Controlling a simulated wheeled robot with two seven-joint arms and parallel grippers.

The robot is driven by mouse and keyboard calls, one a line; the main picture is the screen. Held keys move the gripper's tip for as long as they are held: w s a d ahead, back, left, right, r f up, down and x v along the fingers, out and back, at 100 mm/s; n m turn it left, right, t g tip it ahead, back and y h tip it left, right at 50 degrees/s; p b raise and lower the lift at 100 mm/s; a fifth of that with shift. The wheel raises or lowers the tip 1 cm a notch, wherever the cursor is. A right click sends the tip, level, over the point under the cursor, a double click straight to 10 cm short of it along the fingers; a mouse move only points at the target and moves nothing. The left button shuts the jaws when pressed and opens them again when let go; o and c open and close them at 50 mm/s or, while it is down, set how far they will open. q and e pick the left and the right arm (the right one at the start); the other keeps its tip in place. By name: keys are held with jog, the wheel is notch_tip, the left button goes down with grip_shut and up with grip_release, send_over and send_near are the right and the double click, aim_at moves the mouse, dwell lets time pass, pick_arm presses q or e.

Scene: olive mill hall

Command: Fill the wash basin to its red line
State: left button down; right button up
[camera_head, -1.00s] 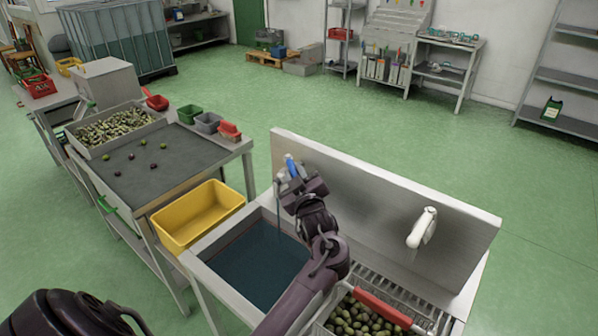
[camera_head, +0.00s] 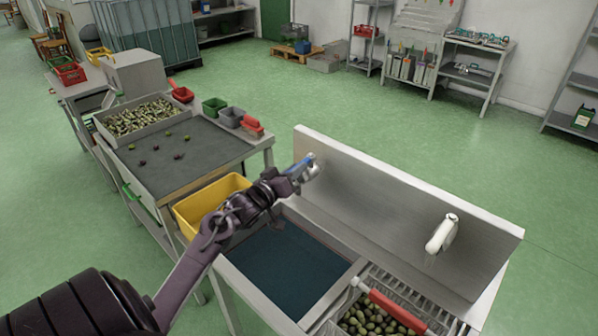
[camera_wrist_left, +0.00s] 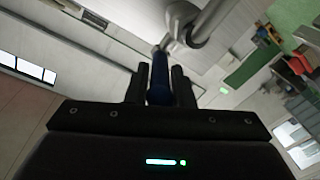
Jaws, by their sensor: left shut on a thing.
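The wash basin (camera_head: 232,271) is a grey sink holding dark blue water (camera_head: 285,262). A tap (camera_head: 312,166) with a blue lever (camera_head: 299,170) sits on the splashback above the basin. My left gripper (camera_head: 288,178) is shut on the blue lever, coming from the left; in the left wrist view the lever (camera_wrist_left: 159,80) lies between the fingers. No water stream shows beneath the tap now; the gripper partly covers that area. My right gripper is out of view.
A wire basket of olives (camera_head: 372,322) with a red handle (camera_head: 398,312) stands right of the basin. A white fixture (camera_head: 442,233) is on the splashback (camera_head: 385,205). A yellow tub (camera_head: 190,207) and a sorting table (camera_head: 176,172) with olives stand to the left.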

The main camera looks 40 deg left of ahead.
pick_arm(q)
jog(key=shift+w+a+r+m+h, duration=0.1)
jog(key=shift+a+r+m+h, duration=0.15)
jog(key=shift+a+m+h, duration=0.45)
jog(key=shift+d+h, duration=0.15)
jog(key=shift+h, duration=0.15)
jog(key=c, duration=1.6)
grip_release()
jog(key=shift+c, duration=0.2)
jog(key=shift+o, duration=1.2)
jog(key=shift+w+f, duration=0.1)
jog(key=shift+o, duration=0.3)
jog(key=shift+w+f, duration=0.15)
jog(key=shift+f, duration=0.05)
jog(key=s+b, duration=0.1)
jog(key=s, duration=0.6)
jog(key=shift+s+a+b, duration=0.3)
jog(key=shift+s+b, duration=0.1)
